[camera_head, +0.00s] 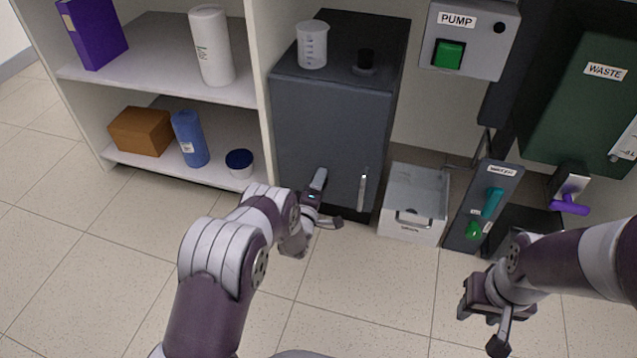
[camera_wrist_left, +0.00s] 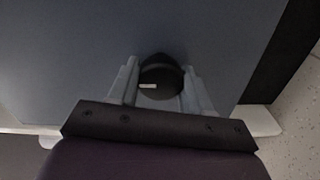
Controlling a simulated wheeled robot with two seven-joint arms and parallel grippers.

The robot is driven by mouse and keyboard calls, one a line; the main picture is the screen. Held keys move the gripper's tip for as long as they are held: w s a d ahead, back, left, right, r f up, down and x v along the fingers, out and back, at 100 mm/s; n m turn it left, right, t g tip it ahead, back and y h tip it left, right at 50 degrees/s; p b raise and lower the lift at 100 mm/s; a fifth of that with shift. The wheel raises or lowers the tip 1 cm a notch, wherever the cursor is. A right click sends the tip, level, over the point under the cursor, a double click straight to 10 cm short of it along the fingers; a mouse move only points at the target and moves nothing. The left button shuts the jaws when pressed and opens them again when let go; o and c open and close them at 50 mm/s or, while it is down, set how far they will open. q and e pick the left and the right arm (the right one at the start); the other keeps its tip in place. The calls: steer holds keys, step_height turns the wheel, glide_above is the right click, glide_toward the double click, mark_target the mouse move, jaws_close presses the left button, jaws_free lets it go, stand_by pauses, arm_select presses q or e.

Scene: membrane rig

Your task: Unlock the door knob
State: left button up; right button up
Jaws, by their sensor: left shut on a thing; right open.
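The door knob (camera_wrist_left: 160,78) is a round black knob with a short white mark, on the front of a dark grey cabinet door (camera_head: 325,135). In the left wrist view the two fingers of my left gripper (camera_wrist_left: 160,92) stand on either side of the knob, shut on it. The white mark lies about level in that view. In the head view my left gripper (camera_head: 318,195) is at the lower part of the door, and the knob is hidden there. My right gripper (camera_head: 497,310) is open and empty, above the floor at the lower right.
A vertical door handle (camera_head: 362,190) is right of my left gripper. A white beaker (camera_head: 312,45) stands on the cabinet. A drawer box (camera_head: 412,205), the water panel (camera_head: 485,205) and a purple-handled valve (camera_head: 570,205) are to the right. Open shelves (camera_head: 160,85) stand left. The front floor is clear.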

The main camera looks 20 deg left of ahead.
arm_select(q)
steer(key=o, duration=1.1)
steer(key=shift+c, duration=0.2)
steer(key=s+p, duration=0.7)
steer(key=s, duration=0.5)
steer(key=shift+s+a, duration=0.25)
steer(key=shift+s, duration=0.1)
